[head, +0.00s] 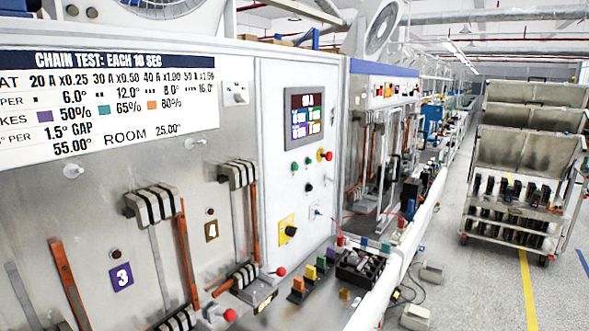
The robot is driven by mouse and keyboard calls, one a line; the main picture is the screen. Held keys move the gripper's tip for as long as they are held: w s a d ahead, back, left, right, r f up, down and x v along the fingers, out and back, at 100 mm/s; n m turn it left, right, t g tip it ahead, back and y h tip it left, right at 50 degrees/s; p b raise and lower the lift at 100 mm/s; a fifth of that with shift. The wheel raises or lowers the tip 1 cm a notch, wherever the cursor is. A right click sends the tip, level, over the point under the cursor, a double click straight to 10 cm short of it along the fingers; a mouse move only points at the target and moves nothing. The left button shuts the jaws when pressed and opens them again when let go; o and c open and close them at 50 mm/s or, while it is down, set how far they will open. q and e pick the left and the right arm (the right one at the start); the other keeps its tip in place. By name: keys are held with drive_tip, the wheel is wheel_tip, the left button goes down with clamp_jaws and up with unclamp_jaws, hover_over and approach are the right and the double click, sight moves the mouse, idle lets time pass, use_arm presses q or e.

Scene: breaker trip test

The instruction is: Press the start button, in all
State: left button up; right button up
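A light grey control panel (272,120) stands upright in the middle of the head view. It carries a small dark display (306,117) with coloured blocks. Lower down is a black knob on a yellow plate (288,230). The button labels are too small to read, so I cannot tell which is start. Neither of my grippers is in view.
A test board (120,190) with numbered stations 3 and 4 and a chart (110,105) fills the left. Breakers and coloured blocks (298,285) lie on the bench below the panel. A loaded cart (525,160) stands right, beside open floor.

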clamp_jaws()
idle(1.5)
